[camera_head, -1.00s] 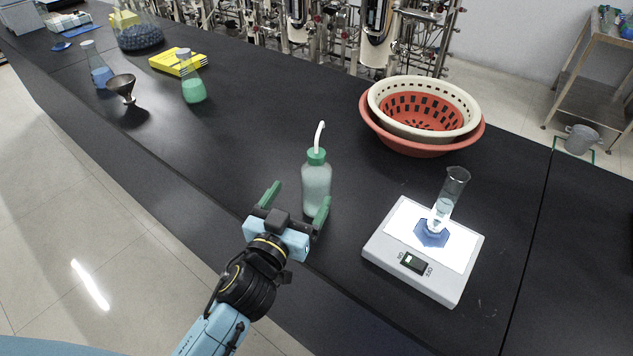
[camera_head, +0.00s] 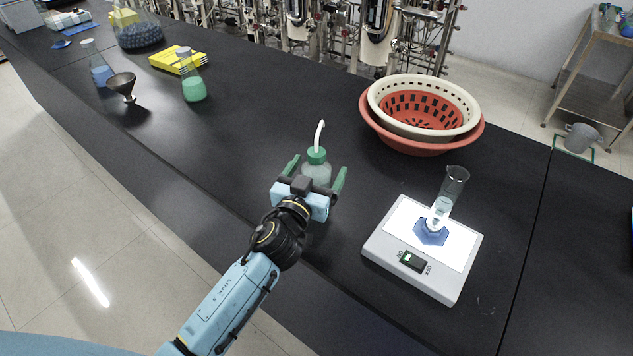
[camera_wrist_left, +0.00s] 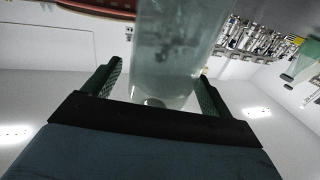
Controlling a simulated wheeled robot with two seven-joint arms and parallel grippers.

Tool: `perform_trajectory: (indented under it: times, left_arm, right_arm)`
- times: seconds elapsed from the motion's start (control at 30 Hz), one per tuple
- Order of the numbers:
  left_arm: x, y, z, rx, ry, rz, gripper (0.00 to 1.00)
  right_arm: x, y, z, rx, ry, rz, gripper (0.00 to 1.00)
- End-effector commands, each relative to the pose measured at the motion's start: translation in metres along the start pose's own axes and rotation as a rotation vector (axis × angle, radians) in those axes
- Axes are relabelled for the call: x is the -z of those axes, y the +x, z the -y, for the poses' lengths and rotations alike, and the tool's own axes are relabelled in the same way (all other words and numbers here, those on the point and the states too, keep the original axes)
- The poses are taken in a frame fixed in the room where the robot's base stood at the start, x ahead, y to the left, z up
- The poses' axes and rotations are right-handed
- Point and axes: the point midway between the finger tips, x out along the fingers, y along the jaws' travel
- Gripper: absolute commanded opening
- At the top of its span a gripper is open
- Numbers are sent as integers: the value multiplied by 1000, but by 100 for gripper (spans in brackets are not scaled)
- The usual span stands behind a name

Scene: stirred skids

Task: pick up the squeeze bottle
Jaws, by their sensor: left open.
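The squeeze bottle (camera_head: 316,172) stands upright on the black bench, translucent with a green cap and a bent white spout. My left gripper (camera_head: 317,172) is open, with its green fingers on either side of the bottle's body in the head view. The gripper and wrist hide the bottle's lower part there. In the left wrist view the bottle (camera_wrist_left: 172,50) rises between the two open fingers (camera_wrist_left: 158,85), and gaps show at the sides near the fingertips. My right gripper is in neither view.
A lit scale (camera_head: 420,262) with a graduated cylinder (camera_head: 449,192) stands to the right of the bottle. Nested cream and red baskets (camera_head: 425,110) sit behind. A green flask (camera_head: 193,88), a funnel (camera_head: 122,84) and a yellow box (camera_head: 170,60) are at the left. The bench between is clear.

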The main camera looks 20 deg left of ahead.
Motion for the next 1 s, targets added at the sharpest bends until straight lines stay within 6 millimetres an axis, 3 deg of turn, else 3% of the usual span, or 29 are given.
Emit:
perform_trajectory:
  times: [0.07,0.5,0.77,1.0]
  left_arm:
    - [0,0,0,0,0,0,82]
    - [0,0,0,0,0,0,24]
    - [4,0,0,0,0,-4,24]
    - [44,0,0,-1,1,-9,24]
  right_arm:
    - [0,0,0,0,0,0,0]
    - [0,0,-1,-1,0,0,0]
    - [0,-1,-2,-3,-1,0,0]
    - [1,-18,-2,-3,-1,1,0]
